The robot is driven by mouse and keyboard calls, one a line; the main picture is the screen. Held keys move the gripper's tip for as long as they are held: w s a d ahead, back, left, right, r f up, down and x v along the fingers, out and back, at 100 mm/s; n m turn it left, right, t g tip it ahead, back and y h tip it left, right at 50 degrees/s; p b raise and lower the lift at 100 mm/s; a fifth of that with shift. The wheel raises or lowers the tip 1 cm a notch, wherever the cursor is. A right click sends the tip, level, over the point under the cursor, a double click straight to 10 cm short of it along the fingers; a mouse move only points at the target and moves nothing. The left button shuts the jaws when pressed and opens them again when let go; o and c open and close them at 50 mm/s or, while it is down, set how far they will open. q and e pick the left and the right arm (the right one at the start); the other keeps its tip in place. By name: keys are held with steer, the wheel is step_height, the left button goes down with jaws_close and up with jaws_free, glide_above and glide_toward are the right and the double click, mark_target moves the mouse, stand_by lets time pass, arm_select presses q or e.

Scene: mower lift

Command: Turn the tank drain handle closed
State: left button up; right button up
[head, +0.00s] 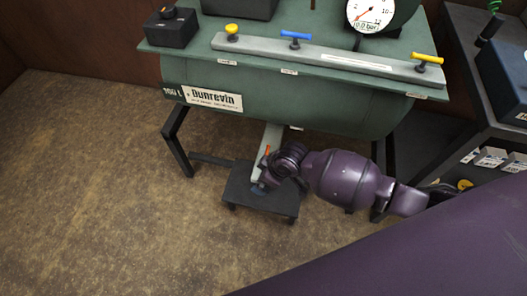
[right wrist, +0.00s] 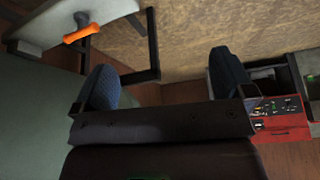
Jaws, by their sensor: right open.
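The orange drain handle (head: 267,150) sits on a light grey upright piece (head: 264,154) below the green tank (head: 290,100). In the right wrist view the orange handle (right wrist: 83,34) shows at upper left, on a dark stub at the grey piece. My right gripper (head: 266,183) is low beneath the tank, just below the handle in the head view. In the right wrist view its two blue-padded fingers (right wrist: 162,68) are wide apart with nothing between them. The handle lies outside the fingers, beyond the left one. My left gripper is not in view.
A low black stand (head: 250,197) is under the gripper. Black tank legs (head: 178,145) stand on both sides. Yellow and blue handles (head: 296,36) and a gauge (head: 370,12) are on top. A dark shelf (head: 470,80) is at right. Floor at left is clear.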

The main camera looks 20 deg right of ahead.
steer(key=w+d+f+n+g+h+b, duration=0.25)
steer(key=w+f+b, duration=0.2)
steer(key=w, duration=0.35)
steer(key=b, duration=0.1)
glide_above(267, 152)
steer(key=shift+s+a+f+m+g+h, duration=0.15)
steer(key=shift+s+a+m+g+h, duration=0.1)
steer(key=shift+s+g+h, duration=0.2)
steer(key=shift+w+d, duration=0.1)
steer(key=shift+w, duration=0.15)
steer(key=shift+f+b, duration=0.4)
steer(key=shift+b, duration=0.05)
step_height(267, 152, down, 5)
steer(key=shift+b, duration=1.05)
steer(key=shift+w+f+b, duration=0.1)
steer(key=shift+f+b, duration=0.2)
steer(key=shift+f, duration=0.35)
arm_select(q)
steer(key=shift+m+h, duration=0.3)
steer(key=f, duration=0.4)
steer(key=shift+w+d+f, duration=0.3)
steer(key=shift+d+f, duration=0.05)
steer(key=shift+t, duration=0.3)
arm_select(e)
steer(key=shift+r, duration=0.1)
